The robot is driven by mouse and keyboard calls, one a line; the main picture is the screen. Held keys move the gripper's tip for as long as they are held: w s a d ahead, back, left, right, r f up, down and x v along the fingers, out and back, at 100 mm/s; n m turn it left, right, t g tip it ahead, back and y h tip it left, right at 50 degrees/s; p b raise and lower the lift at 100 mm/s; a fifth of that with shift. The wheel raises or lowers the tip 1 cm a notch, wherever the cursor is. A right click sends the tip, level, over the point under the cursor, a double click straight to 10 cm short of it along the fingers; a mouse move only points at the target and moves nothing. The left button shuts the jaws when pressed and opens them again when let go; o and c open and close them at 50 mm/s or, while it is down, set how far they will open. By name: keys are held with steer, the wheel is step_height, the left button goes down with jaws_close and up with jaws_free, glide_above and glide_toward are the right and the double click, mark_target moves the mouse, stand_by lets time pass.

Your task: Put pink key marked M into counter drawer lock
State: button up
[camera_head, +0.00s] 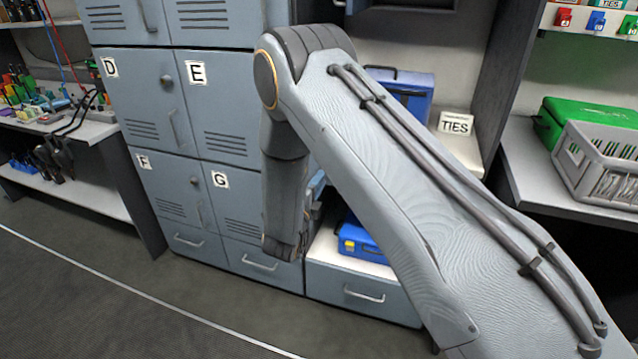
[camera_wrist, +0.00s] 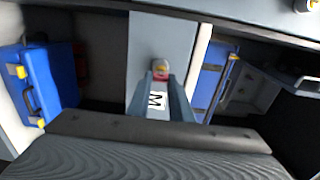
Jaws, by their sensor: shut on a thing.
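In the wrist view my gripper (camera_wrist: 160,84) is shut on the pink key. A white tag with a black M (camera_wrist: 157,101) shows between the fingers, and a small pink-red part (camera_wrist: 161,77) of the key shows at their tips. A small metal piece (camera_wrist: 160,65) lies just beyond the pink part, in front of a grey panel (camera_wrist: 150,30). I cannot tell whether it is the key's shaft or a lock, or whether the key touches anything. In the head view my arm hides the gripper and key. I cannot identify the counter drawer lock for sure.
Blue cases stand left (camera_wrist: 50,80) and right (camera_wrist: 212,75) of the panel in the wrist view. The head view shows grey lockers (camera_head: 185,115), a low drawer (camera_head: 362,291), a blue case (camera_head: 358,240) above it, and a TIES sign (camera_head: 455,124). Floor at left is clear.

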steer(key=shift+w+d, duration=0.2)
steer(key=shift+w, duration=0.35)
stand_by(0.4)
